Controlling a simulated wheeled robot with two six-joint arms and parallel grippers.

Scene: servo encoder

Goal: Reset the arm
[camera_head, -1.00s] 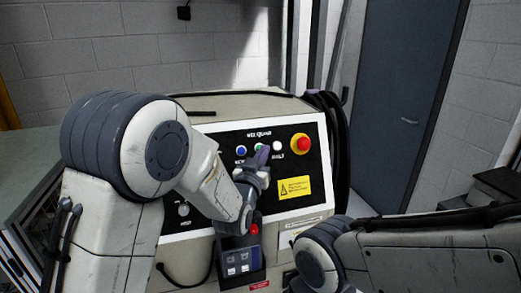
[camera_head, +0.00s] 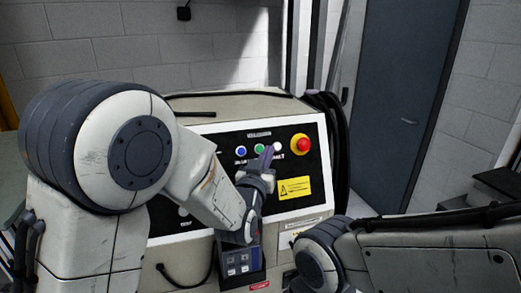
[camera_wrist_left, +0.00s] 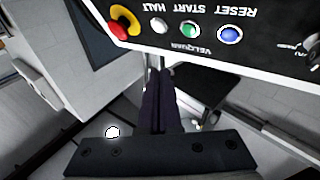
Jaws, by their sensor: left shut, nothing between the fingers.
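A black control panel (camera_head: 225,165) with a white border holds a blue button (camera_head: 241,152), a green button (camera_head: 260,149), a white button (camera_head: 277,146) and a red emergency knob (camera_head: 301,144) on yellow. In the left wrist view the labels appear upside down: RESET by the blue button (camera_wrist_left: 230,34), START by the green (camera_wrist_left: 188,31), HALT by the white (camera_wrist_left: 158,25). My left gripper (camera_head: 267,155) is shut and empty, its tips near the green and white buttons in the head view. Contact is not visible. My right gripper is out of view.
A yellow warning label (camera_head: 294,188) is on the panel, and a small screen device (camera_head: 240,262) sits below it. Black cables (camera_head: 334,150) hang at the cabinet's right side. A blue-grey door (camera_head: 400,100) stands behind.

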